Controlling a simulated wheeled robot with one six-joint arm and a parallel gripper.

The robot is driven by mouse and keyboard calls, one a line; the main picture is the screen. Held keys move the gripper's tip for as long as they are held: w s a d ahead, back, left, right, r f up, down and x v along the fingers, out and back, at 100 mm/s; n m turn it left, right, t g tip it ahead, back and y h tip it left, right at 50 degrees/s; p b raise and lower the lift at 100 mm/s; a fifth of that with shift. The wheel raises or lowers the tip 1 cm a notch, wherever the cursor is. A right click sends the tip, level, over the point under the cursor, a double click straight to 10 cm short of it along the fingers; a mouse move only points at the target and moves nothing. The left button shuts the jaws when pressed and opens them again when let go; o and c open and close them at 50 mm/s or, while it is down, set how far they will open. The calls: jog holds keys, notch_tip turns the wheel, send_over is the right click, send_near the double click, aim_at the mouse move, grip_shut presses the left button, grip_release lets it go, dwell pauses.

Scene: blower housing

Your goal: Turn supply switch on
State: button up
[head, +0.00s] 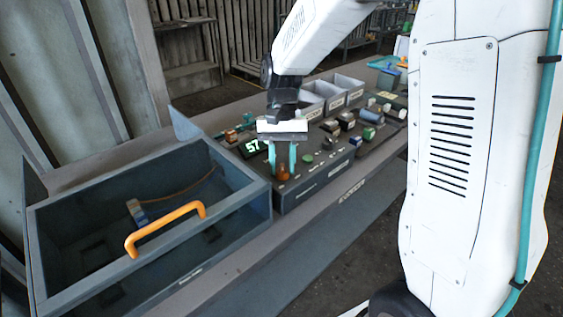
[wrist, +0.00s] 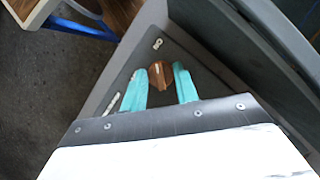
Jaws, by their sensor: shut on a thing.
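An orange-brown switch knob (head: 282,174) stands at the near left corner of the dark control panel (head: 315,184). In the wrist view the knob (wrist: 161,76) shows between two teal fingers, near a small white mark on the panel. My gripper (head: 281,163) points down over this corner and is shut on the knob, one finger on each side. The knob's base is partly hidden by the fingers in the head view. I cannot read a label that names the supply switch.
Left of the panel is an open grey box (head: 68,212) with an orange handle (head: 165,229). A green-lit display (head: 252,148), a green button (head: 307,158) and several small parts are close by on the panel. Grey bins (head: 330,92) stand behind.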

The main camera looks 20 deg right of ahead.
jog(key=shift+m, duration=0.5)
jog(key=o, duration=1)
jog(key=shift+c, duration=0.2)
jog(key=v, duration=0.7)
jog(key=shift+d+r, duration=0.15)
jog(key=shift+r, duration=0.2)
jog(key=shift+w, duration=0.1)
